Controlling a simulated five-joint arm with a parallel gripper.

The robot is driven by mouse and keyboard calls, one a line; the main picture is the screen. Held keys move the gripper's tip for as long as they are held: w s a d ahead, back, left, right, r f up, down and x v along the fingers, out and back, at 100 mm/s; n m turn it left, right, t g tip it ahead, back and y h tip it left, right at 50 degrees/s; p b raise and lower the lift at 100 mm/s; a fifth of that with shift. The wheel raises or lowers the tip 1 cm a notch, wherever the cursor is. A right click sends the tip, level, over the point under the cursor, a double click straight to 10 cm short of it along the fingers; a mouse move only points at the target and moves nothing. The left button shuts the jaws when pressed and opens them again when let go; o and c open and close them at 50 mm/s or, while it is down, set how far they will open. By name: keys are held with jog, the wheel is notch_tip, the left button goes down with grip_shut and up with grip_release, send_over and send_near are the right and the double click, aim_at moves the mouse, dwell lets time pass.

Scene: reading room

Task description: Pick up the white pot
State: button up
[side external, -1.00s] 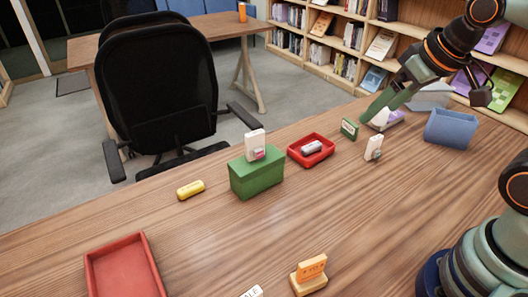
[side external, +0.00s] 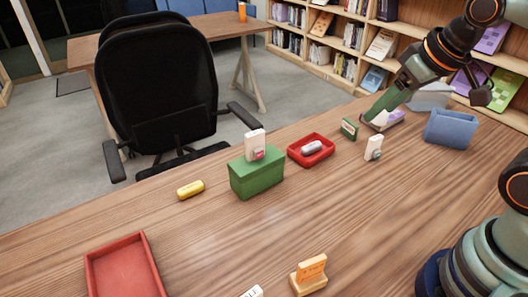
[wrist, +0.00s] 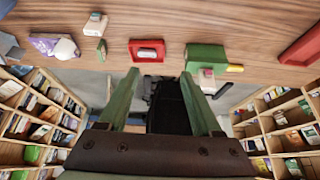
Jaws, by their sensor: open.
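No object is clearly recognisable as a pot. A small white, pointed object (side external: 380,118) with a purple part beside it is at the table's far right, partly covered by my gripper. It also shows at the upper left of the wrist view (wrist: 65,48). My gripper (side external: 370,115) has long green fingers reaching down in front of that object. In the wrist view the fingers (wrist: 160,73) are spread apart with nothing between them, and the white object lies to their left. I cannot tell whether a finger touches it.
Close by are a green card block (side external: 349,129), a white-and-grey item (side external: 373,148), a red tray (side external: 298,156) holding a grey cylinder, and a blue bin (side external: 450,128). A green box (side external: 257,178) carries a white item.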

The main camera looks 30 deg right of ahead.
jog(key=shift+w, duration=0.1)
jog(key=n+t+h, duration=0.5)
jog(key=n, duration=0.9)
send_over(383, 114)
jog(key=s+a, duration=0.1)
jog(key=a, duration=0.7)
notch_tip(383, 114, down, 12)
jog(key=s+d+f+n+t+h, duration=0.2)
jog(key=s+d+f+n+h, duration=0.2)
jog(key=d+f+n, duration=0.3)
jog(key=shift+m, duration=0.6)
jog(key=x, duration=0.4)
jog(key=d+r+x, duration=0.1)
jog(key=x, duration=0.1)
jog(key=shift+d, duration=0.1)
jog(key=shift+a+x, duration=0.25)
jog(key=shift+x, duration=2.55)
jog(key=shift+w+f, duration=0.1)
jog(key=shift+f, duration=0.05)
grip_shut()
